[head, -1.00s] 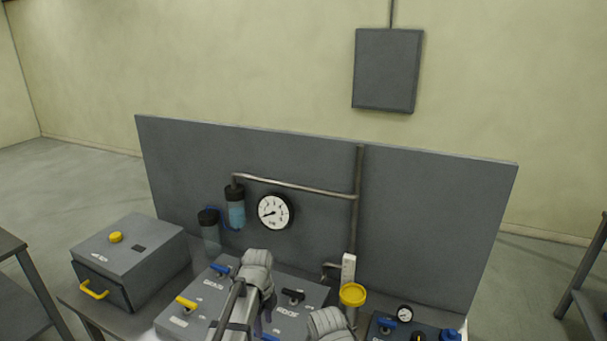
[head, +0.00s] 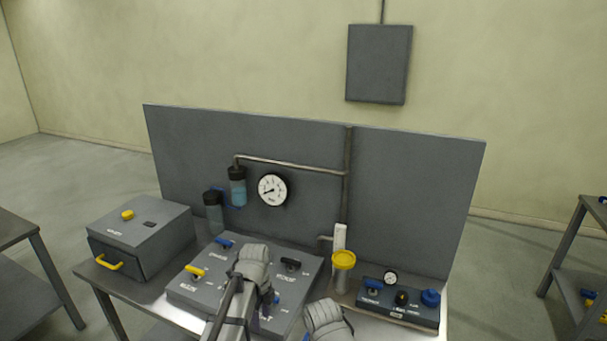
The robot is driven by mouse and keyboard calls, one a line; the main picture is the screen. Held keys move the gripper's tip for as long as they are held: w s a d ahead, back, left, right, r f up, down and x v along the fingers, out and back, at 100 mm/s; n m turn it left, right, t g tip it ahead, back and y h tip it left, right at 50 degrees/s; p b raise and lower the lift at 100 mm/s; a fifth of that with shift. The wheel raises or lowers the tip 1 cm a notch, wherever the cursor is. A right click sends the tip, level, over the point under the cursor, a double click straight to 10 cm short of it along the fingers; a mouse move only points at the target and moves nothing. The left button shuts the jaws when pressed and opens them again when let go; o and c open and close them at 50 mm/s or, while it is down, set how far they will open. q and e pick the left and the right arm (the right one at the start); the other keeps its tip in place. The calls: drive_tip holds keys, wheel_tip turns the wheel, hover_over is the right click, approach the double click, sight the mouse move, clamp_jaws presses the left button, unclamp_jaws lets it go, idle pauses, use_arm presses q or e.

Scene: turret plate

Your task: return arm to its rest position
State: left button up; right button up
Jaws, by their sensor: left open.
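My left arm comes up from the bottom of the head view over the grey turret plate (head: 215,292). My left gripper (head: 268,302) is open, low over the right part of the plate and partly hidden by my own arm. I see nothing held in it, and I cannot tell whether it touches the plate. The plate carries a blue handle (head: 224,242), a yellow handle (head: 195,271) and a black handle (head: 291,264). A pale link of my right arm shows at the bottom; the right gripper is not in view.
A grey box with a yellow drawer handle (head: 108,263) stands at left. Behind, an upright panel (head: 405,205) carries a gauge (head: 272,190), pipes and blue-bowled filters (head: 237,188).

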use_arm(q)
drive_tip(key=s+d+f+n+b, duration=0.3)
drive_tip(key=s+f+n+b, duration=0.1)
drive_tip(key=s+n, duration=0.4)
drive_tip(key=s+d+f+n+y+b, duration=0.1)
drive_tip(key=s+f+n+b, duration=0.3)
drive_tip(key=s+n, duration=0.5)
drive_tip(key=shift+d+f+n+b, duration=0.4)
drive_tip(key=shift+d+f+n, duration=0.2)
drive_tip(key=shift+d, duration=0.3)
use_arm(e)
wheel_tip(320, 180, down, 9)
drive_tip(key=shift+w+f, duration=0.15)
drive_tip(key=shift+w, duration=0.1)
